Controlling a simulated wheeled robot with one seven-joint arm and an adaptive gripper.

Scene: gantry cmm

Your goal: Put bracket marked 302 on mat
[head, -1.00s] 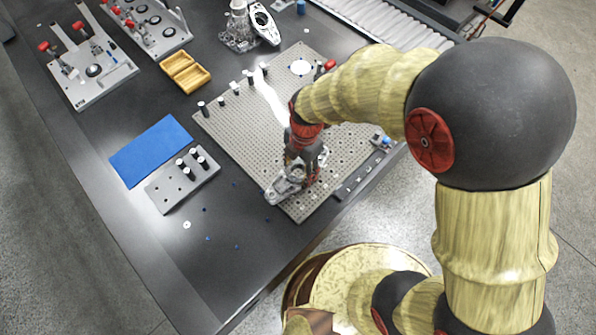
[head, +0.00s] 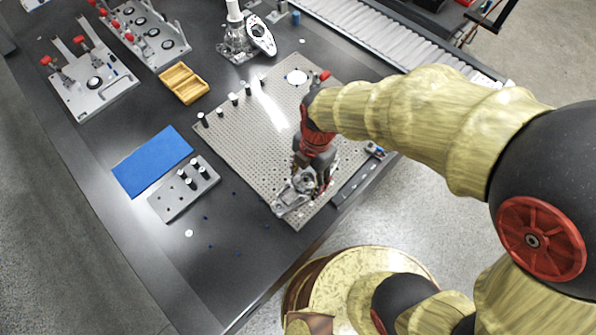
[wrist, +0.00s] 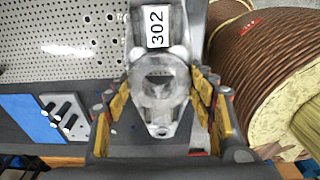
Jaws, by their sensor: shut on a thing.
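The bracket marked 302 (wrist: 160,80) is a grey metal part with a white label reading 302. In the wrist view it sits between the yellow-padded fingers of my gripper (wrist: 160,103), which is shut on it. In the head view the bracket (head: 291,195) is at the near corner of the perforated plate, under my gripper (head: 308,180). I cannot tell whether it touches the plate. The blue mat (head: 152,161) lies flat on the dark table left of the plate and is bare. Its edge also shows at the left of the wrist view (wrist: 22,112).
A grey block with black pins (head: 172,203) lies beside the mat. The perforated plate (head: 262,150) has several small posts along its far left edge. A yellow tray (head: 184,84), clamp fixtures (head: 92,83) and another metal part (head: 238,42) stand farther back. Small blue bits lie on the table.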

